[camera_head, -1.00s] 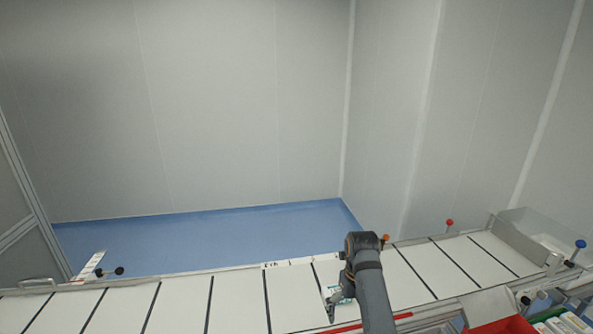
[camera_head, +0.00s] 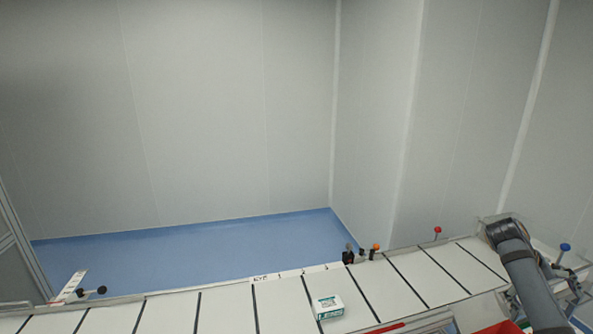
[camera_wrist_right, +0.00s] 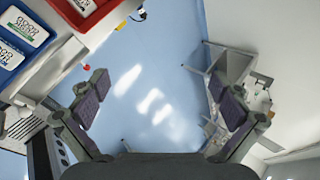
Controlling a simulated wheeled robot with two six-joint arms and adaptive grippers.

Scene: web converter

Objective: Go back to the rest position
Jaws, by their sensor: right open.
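My right arm comes in at the right of the head view. Its gripper shows in the right wrist view (camera_wrist_right: 162,92), with two padded fingers spread wide and nothing between them. Blue floor lies below the gap. In the head view a small white box with green markings (camera_head: 328,307) sits on the white belt with black lines (camera_head: 225,308), apart from the right arm. My left gripper is not in view.
In the right wrist view, a red bin (camera_wrist_right: 62,14) and a blue bin (camera_wrist_right: 10,55) with white boxes lie upper left. A metal frame (camera_wrist_right: 228,65) stands at right. Red and blue knobs (camera_head: 437,231) (camera_head: 565,247) stand along the belt. Blue floor (camera_head: 190,240) is clear.

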